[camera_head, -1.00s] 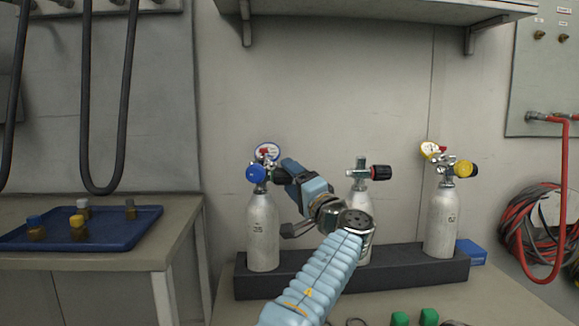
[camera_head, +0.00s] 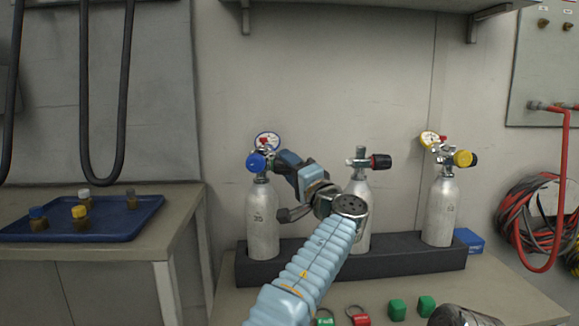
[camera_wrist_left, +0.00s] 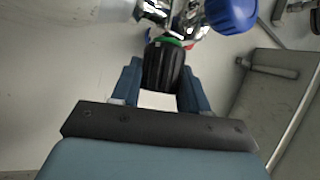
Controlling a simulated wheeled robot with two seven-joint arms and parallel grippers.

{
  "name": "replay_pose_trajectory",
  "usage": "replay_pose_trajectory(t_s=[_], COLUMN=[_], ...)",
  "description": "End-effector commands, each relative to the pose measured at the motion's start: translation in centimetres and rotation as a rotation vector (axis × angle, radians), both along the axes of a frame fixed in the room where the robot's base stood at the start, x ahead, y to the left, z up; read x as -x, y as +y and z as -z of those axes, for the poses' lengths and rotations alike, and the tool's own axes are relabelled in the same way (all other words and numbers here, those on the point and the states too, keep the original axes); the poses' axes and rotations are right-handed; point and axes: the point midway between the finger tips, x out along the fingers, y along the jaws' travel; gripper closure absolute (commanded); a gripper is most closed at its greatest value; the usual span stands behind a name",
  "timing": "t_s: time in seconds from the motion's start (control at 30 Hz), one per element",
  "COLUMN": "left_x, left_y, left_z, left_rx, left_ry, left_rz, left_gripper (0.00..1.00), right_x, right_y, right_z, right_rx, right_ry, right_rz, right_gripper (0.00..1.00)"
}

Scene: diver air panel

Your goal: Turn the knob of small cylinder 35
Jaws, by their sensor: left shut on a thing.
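Small cylinder 35 (camera_head: 262,222) is the silver bottle at the left end of the black rack. It stands upright, with a blue cap (camera_head: 257,162) and a round gauge (camera_head: 267,141) on its valve. My left gripper (camera_head: 279,160) is at the right side of this valve. In the left wrist view, its two blue fingers (camera_wrist_left: 161,88) stand on both sides of the black ribbed knob (camera_wrist_left: 164,68) and are shut on it. The blue cap also shows in the left wrist view (camera_wrist_left: 232,14). In the head view the gripper hides the knob. My right gripper is not in view.
A middle cylinder (camera_head: 361,235) with a black knob and a right cylinder (camera_head: 439,212) with a yellow cap stand in the black rack (camera_head: 400,262). A blue tray (camera_head: 110,222) holds several fittings at left. Green and red tags lie at the front.

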Motion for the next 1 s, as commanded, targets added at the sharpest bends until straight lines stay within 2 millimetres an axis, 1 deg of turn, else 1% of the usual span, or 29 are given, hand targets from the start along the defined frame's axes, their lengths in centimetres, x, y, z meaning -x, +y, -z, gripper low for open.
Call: replay_pose_trajectory(t_s=[0.17,0.27,0.43,0.6,0.73,1.0], left_x=[0.0,0.0,0.0,0.0,0.0,0.0], left_y=[0.0,0.0,0.0,0.0,0.0,-0.1], left_z=[-0.5,-0.7,-1.0,-0.8,-0.4,-0.1], left_rx=[-0.016,-0.031,-0.063,-0.093,-0.111,-0.137], left_ry=[0.070,0.133,0.259,0.378,0.456,0.558], left_rz=[0.000,0.000,0.000,0.001,0.001,0.002], left_gripper=[0.86,0.86,0.86,0.86,0.86,0.86], right_x=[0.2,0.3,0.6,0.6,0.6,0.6], right_y=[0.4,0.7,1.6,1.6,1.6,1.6], right_z=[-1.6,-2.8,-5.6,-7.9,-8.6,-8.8], right_rx=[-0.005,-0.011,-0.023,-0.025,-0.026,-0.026], right_ry=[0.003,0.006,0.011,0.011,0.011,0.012], right_rz=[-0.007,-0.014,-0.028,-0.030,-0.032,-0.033], right_gripper=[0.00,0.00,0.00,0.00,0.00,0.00])
